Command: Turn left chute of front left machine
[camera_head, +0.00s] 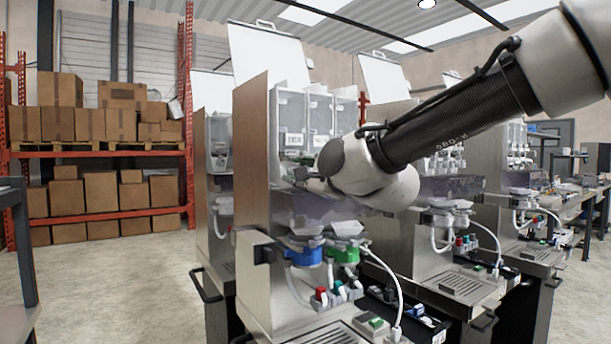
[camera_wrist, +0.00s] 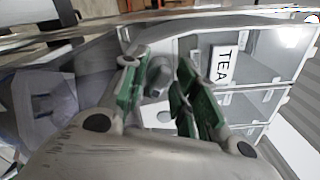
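The front left machine (camera_head: 252,160) stands in the middle of the head view. My gripper (camera_wrist: 160,74) has green-padded fingers, which stand apart. A rounded grey chute part (camera_wrist: 157,78) shows between them, below the canister. I cannot tell whether either finger touches it. In the head view my wrist (camera_head: 368,175) covers the area under the canisters, so the chutes are mostly hidden there.
Below are a blue funnel (camera_head: 304,256), a green funnel (camera_head: 343,256) and a white hose (camera_head: 385,268). A tall brown side panel (camera_head: 251,110) bounds the machine on the left. Similar machines stand behind and right. The floor (camera_head: 120,285) at left is clear.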

